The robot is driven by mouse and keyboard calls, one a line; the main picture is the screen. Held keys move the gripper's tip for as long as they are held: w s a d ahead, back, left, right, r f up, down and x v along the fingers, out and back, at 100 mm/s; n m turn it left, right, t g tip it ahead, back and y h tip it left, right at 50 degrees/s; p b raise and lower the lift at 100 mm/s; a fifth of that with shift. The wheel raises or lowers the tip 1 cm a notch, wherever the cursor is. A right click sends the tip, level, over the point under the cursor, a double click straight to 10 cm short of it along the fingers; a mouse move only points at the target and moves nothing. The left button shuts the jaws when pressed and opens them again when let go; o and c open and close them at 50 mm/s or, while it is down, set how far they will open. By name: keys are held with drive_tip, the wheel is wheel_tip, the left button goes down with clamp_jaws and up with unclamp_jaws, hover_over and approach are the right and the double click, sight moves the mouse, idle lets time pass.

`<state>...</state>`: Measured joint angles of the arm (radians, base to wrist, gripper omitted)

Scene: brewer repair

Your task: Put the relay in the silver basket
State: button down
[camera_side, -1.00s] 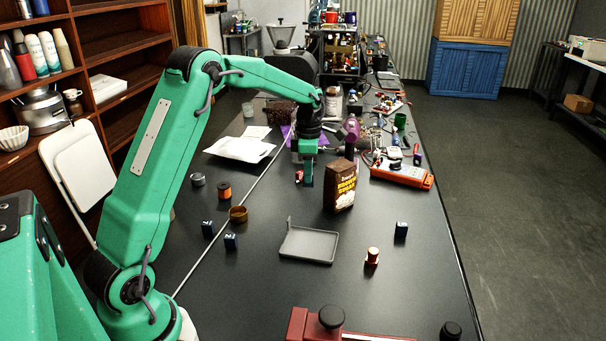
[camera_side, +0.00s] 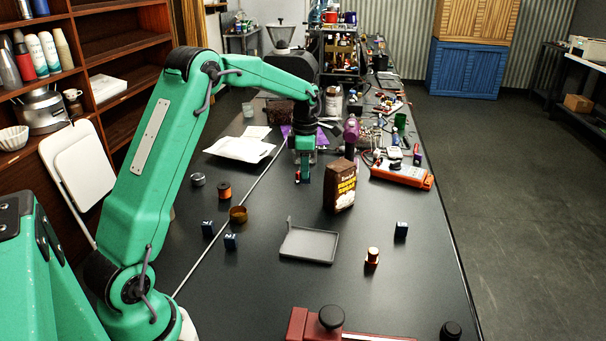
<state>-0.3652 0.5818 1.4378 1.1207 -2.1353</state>
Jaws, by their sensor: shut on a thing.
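My gripper (camera_side: 303,178) is low over the black bench, left of the brown sugar box, pointing down. Its jaws are shut on a small red thing (camera_side: 298,177), mostly hidden by the fingers; I cannot tell for sure that it is the relay. A small round silver cup (camera_side: 198,179), which looks like the silver basket, stands on the bench to the left of my gripper. Small dark blue blocks stand on the bench: two at the front left (camera_side: 208,228) (camera_side: 231,241) and one at the right (camera_side: 401,229).
The brown sugar box (camera_side: 340,186) stands close to the right of my gripper. An orange spool (camera_side: 224,191) and a brass ring (camera_side: 238,214) are near the silver cup. A grey tray (camera_side: 308,245) and a copper-coloured part (camera_side: 372,257) are in front. An orange meter (camera_side: 402,175) lies right.

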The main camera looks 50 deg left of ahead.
drive_tip(key=s+a+n, duration=0.2)
drive_tip(key=s+a, duration=0.1)
drive_tip(key=a, duration=0.7)
drive_tip(key=s+a+n, duration=0.2)
drive_tip(key=s+a, duration=0.1)
drive_tip(key=a, duration=0.7)
drive_tip(key=s+a+n, duration=0.3)
drive_tip(key=s+a, duration=1)
drive_tip(key=a, duration=0.2)
drive_tip(key=shift+s+r, duration=0.25)
drive_tip(key=shift+r, duration=0.05)
drive_tip(key=shift+a+f, duration=0.1)
drive_tip(key=shift+f, duration=0.05)
drive_tip(key=shift+f, duration=4.05)
